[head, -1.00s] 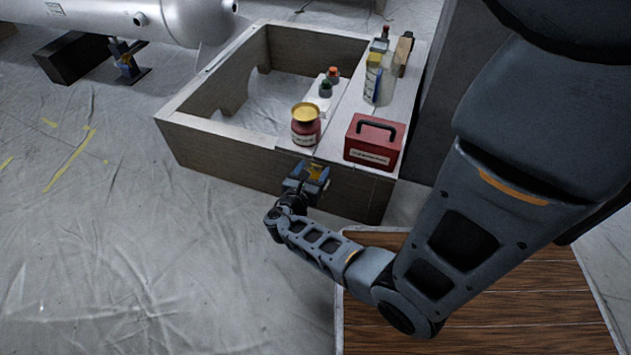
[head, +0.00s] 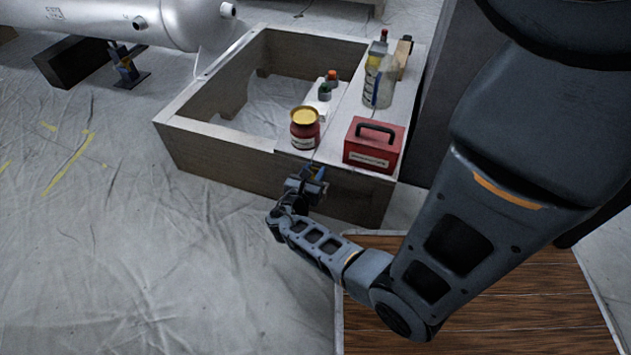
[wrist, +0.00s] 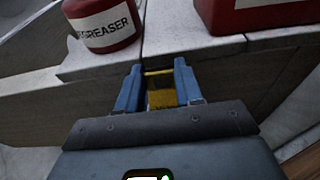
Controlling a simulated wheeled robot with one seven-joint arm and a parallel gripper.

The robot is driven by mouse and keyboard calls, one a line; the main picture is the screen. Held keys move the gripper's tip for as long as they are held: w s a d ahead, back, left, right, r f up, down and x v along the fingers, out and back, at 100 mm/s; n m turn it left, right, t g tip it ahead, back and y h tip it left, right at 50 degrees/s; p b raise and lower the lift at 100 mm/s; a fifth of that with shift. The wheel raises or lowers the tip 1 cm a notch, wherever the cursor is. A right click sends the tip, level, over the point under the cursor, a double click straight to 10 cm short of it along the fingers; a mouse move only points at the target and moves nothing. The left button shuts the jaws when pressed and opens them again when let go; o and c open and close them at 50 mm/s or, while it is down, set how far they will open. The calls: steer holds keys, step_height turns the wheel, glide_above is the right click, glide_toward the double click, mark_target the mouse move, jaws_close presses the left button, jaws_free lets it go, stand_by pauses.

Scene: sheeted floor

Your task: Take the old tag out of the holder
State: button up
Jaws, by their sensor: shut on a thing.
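My gripper (head: 314,176) is at the front wall of the wooden frame, just below its top edge and under the gap between the red can and the red toolbox. In the wrist view its two blue fingers (wrist: 160,88) stand on either side of a yellow piece (wrist: 161,97), which looks like the tag, and are shut on it. The yellow piece is in front of the frame's wall. I cannot make out a separate holder, nor whether the piece still touches one.
The wooden frame (head: 225,160) carries a red degreaser can (head: 305,133), a red toolbox (head: 374,147) and a clear bottle (head: 379,82) on its top. A white tank (head: 130,15) lies at the back left.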

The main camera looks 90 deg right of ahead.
jaws_close()
